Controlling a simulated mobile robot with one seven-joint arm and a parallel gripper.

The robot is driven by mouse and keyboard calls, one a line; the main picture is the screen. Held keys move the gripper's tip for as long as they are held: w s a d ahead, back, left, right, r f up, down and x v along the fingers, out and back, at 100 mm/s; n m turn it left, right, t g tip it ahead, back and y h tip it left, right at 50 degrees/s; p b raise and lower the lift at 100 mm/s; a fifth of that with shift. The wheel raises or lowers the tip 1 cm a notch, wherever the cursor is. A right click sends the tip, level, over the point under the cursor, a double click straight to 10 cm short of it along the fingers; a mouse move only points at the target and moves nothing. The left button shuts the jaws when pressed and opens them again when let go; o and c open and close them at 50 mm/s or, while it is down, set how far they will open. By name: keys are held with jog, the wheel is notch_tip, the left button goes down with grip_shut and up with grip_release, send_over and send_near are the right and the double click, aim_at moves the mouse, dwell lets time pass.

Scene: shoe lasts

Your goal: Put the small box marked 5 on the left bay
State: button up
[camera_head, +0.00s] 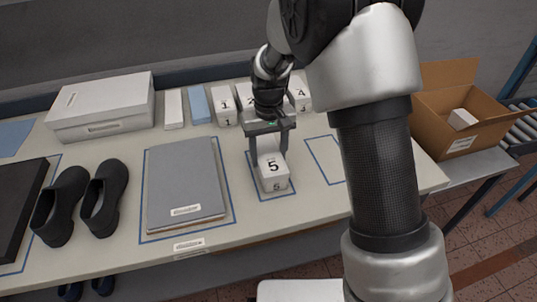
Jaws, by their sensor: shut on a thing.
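The small white box marked 5 (273,176) is within a small blue-outlined bay, the left one of two small bays on the table. My gripper (268,150) points down from above and is shut on the box's upper part, with one finger at each side. Whether the box's underside touches the table is hard to tell. The other small blue-outlined bay (326,158) lies to the right; its visible part is empty, and my arm hides the rest.
A grey folder (184,180) in a blue outline lies left of the box, with dark shoes (104,194) beyond it. Small boxes marked 1 (225,106) and 4 (300,92), among others, line the back. A cardboard carton (450,115) stands right.

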aim_at(268, 154)
jog(key=shift+f, duration=0.1)
jog(key=o, duration=1.1)
jog(key=shift+o, duration=0.2)
notch_tip(268, 154, up, 12)
jog(key=p, duration=0.1)
jog(key=s+d+r+m+t, duration=0.1)
jog(key=s+d+r+t, duration=0.1)
jog(key=s+d+r, duration=0.8)
jog(key=s+d+r+m+t, duration=0.1)
jog(key=s+d+m+t, duration=0.1)
jog(key=s, duration=1.1)
jog(key=shift+d+r+t, duration=0.35)
jog(key=shift+d+t, duration=0.45)
jog(key=shift+d, duration=0.4)
